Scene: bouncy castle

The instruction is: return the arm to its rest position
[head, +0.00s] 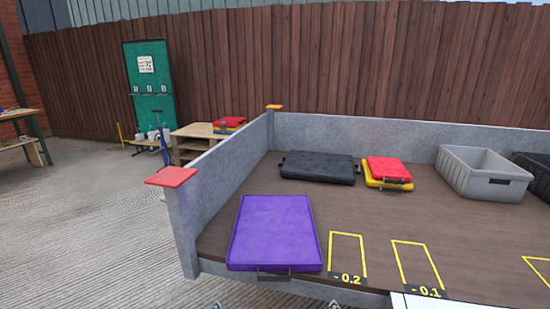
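Neither gripper can be made out in the head view. Two small grey tips show at the bottom edge, left and right of the middle, too little of them to tell what they are. No arm is seen reaching over the platform (330,212). A purple pad (274,231) with a dark handle lies flat at the platform's near left corner. Nothing is seen touching it.
A black pad (318,167) and stacked red (388,166) and yellow (374,183) pads lie further back. A grey crate (486,175) stands right, beside a black one (535,168). Low grey walls edge the platform. Yellow outlines mark its bare front.

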